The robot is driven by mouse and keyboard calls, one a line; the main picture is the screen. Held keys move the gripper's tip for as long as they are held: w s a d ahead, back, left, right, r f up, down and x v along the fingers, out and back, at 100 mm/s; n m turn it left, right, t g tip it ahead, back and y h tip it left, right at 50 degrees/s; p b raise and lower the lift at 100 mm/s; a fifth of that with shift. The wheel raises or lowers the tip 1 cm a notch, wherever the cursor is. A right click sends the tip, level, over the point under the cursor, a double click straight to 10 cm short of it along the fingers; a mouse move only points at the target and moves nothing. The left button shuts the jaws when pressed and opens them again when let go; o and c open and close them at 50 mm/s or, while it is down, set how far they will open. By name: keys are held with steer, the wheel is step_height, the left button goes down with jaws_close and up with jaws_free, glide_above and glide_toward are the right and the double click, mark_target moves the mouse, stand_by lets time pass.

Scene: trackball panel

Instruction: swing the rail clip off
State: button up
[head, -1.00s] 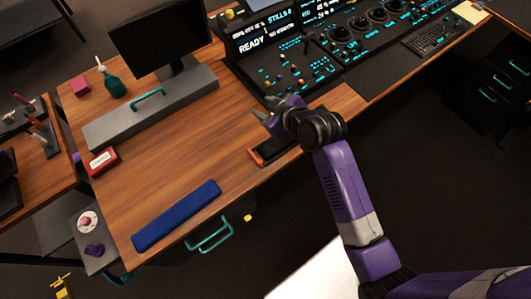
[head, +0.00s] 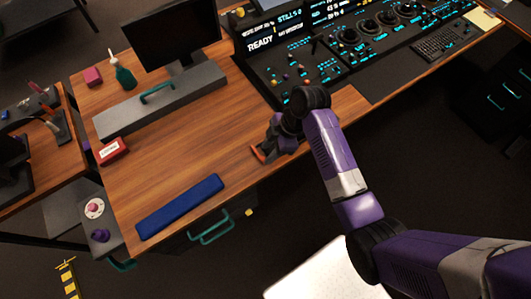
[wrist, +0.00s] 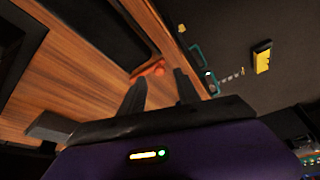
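The orange piece lies just beyond the fingertips, nearer the left one. I cannot tell whether they touch.
A blue bar (head: 180,207) lies on the desk (head: 190,150) left of my gripper. A red box (head: 113,151) and a grey block with a teal handle (head: 160,98) stand farther back. The control console (head: 285,75) rises behind my gripper. Bare wood lies between.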

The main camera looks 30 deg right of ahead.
mark_target(263, 158)
steer(key=shift+x, duration=1.5)
steer(key=shift+c, duration=0.2)
jaws_close()
